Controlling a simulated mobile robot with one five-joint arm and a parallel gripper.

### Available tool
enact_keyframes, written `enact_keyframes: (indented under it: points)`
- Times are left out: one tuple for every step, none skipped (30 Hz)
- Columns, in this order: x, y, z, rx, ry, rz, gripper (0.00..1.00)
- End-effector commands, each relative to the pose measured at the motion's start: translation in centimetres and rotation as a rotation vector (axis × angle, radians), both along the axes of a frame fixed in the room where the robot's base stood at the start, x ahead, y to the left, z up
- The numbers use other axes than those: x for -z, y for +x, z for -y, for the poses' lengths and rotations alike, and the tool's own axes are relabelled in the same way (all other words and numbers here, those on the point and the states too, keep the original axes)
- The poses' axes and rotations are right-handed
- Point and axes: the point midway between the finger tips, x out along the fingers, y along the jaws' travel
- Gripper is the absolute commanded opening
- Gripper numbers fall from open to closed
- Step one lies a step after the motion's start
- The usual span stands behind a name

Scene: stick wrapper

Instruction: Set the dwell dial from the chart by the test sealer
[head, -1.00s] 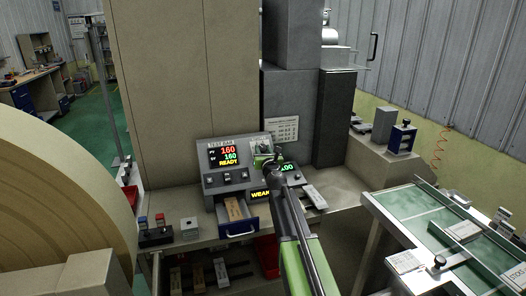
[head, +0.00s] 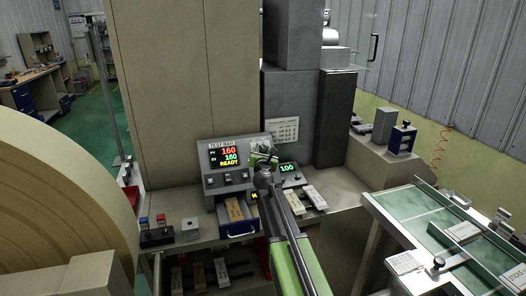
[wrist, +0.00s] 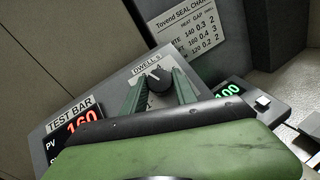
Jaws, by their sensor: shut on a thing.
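The test sealer (head: 211,180) is a grey console with a screen (head: 224,157) reading PV 160, SV 160, READY. The dwell dial (wrist: 158,79) is a black knob under the label DWELL s in the wrist view; my gripper hides it in the head view. My gripper (wrist: 159,83) is shut on the dial, one green finger on each side. The fingers cover part of the scale, so the setting cannot be read surely.
A green 100 display (head: 287,168) is right of my gripper. A large tan roll (head: 60,190) fills the left. A green-topped conveyor (head: 405,204) stands right.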

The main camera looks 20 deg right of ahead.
Motion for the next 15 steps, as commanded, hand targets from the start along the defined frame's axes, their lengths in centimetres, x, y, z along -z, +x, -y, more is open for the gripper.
enact_keyframes:
  points:
    - [0.04,-0.05,-0.02,0.000,0.000,0.000,0.00]
    - [0.04,-0.05,-0.02,0.000,0.000,0.000,0.37]
    - [0.05,-0.05,-0.02,0.000,0.000,0.000,0.42]
    - [0.05,-0.05,-0.02,0.000,0.000,0.000,0.46]
    - [0.05,-0.05,-0.02,0.000,0.000,0.000,0.50]
    - [0.04,-0.05,-0.02,-0.001,0.000,0.000,0.55]
    - [0.04,-0.05,-0.02,-0.001,-0.001,0.000,0.56]
    - [0.04,-0.05,-0.02,-0.001,-0.001,0.000,0.56]
    - [0.04,-0.04,-0.02,-0.001,-0.001,0.000,0.56]
    - [0.04,-0.04,-0.02,-0.001,-0.001,0.000,0.56]
    - [0.03,-0.04,-0.02,-0.001,-0.001,0.000,0.56]
    - [0.03,-0.04,-0.02,-0.001,-0.001,0.000,0.56]
    - [0.03,-0.04,-0.02,-0.001,-0.001,0.000,0.56]
    - [0.03,-0.05,-0.02,-0.001,-0.001,0.000,0.56]
    - [0.02,-0.12,-0.05,-0.001,-0.001,0.000,0.56]
